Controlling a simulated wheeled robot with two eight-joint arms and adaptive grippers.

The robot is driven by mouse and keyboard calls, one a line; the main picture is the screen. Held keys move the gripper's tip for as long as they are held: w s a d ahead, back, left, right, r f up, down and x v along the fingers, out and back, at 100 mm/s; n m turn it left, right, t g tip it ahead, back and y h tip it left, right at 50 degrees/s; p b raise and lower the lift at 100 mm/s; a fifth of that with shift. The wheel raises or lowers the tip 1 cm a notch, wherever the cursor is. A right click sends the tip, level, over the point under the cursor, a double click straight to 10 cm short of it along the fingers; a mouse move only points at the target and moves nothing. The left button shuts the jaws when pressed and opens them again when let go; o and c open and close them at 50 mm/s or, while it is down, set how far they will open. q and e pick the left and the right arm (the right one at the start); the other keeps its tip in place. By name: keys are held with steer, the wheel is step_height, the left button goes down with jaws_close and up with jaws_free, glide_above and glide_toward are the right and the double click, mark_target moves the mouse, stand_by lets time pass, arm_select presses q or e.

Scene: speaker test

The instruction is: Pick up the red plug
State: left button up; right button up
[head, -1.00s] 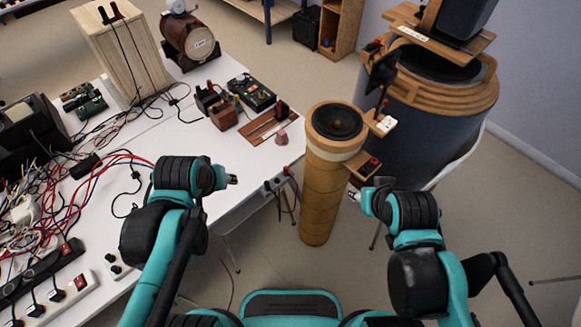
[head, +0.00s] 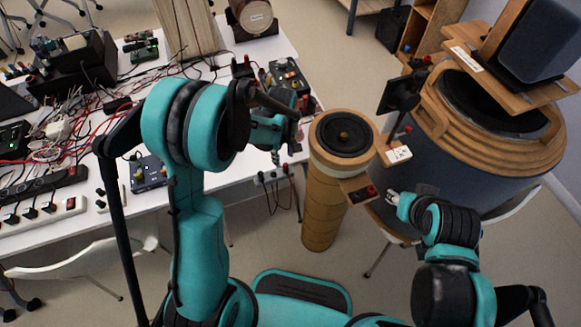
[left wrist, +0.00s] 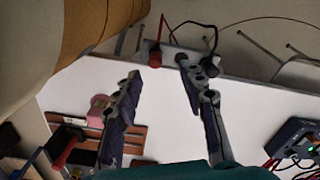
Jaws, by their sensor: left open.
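In the left wrist view a red plug (left wrist: 155,54) with a red lead stands at the white table's edge, just beyond my left gripper (left wrist: 160,70). That gripper is open and empty, its two fingers apart and pointing at the edge. A black plug (left wrist: 207,66) with a black cable is beside the right finger. In the head view my left gripper (head: 276,154) hangs over the table's right edge, and the arm hides part of the table. My right gripper (head: 392,197) is by the wooden column, too small to tell open from shut.
A wooden column speaker (head: 322,205) stands on the floor beside the table (head: 226,174). A large round speaker (head: 500,150) is at the right. Tangled cables (head: 60,125) and a power strip (head: 38,214) lie at the left. A pink object (left wrist: 100,104) is near the left finger.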

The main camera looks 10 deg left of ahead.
mark_target(286, 164)
arm_select(q)
step_height(286, 164, down, 2)
steer(key=shift+f+b, duration=0.1)
steer(key=shift+b, duration=0.25)
steer(key=f, duration=0.1)
steer(key=f+b, duration=0.1)
steer(key=f, duration=0.1)
steer(key=f+b, duration=0.1)
steer(key=shift+w+d+f, duration=0.2)
steer(key=shift+w+f, duration=0.1)
steer(key=shift+f, duration=0.05)
steer(key=shift+r, duration=0.1)
jaws_close()
